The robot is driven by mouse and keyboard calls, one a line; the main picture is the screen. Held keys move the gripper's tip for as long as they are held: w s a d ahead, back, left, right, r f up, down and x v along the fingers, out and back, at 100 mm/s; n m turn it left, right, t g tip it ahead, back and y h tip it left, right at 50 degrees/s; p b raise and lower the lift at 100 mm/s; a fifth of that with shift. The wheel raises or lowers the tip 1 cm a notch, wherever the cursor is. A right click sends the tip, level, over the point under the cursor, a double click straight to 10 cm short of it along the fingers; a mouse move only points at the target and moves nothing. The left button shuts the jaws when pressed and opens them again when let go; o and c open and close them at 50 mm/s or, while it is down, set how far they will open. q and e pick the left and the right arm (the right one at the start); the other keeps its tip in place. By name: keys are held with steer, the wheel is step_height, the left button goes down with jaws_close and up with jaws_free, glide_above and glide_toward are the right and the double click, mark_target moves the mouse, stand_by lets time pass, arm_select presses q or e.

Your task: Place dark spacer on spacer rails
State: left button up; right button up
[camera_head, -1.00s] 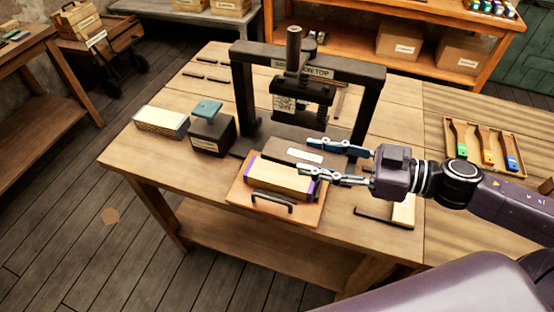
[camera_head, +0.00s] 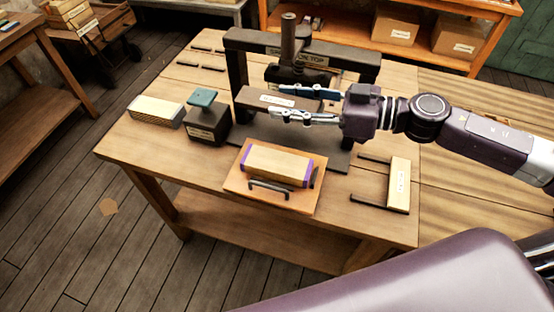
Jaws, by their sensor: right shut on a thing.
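The dark spacer (camera_head: 250,98), a long dark block with a white label, is held level in front of the handwheel press (camera_head: 240,68). My right gripper (camera_head: 280,103) is shut on it, one finger on its far side and one on its near side. The spacer appears raised above the press base. A pale labelled block with two dark bars reaching left, which look like the spacer rails (camera_head: 372,200), lies on the table at the right, apart from the spacer. Its label is too small to read. My left gripper is not in view.
An orange board (camera_head: 238,183) with a pale, purple-ended block (camera_head: 278,165) and dark handle sits in front of the press. A dark block with a teal-topped knob (camera_head: 203,112) and a pale block (camera_head: 157,110) stand left. Table around the rails is mostly clear.

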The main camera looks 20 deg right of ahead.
mark_target(285, 163)
steer(key=shift+w+r, duration=0.1)
stand_by(0.3)
step_height(285, 163, down, 20)
steer(key=shift+r+p, duration=0.25)
steer(key=shift+p, duration=0.25)
steer(key=shift+f, duration=0.15)
steer(key=o, duration=1.2)
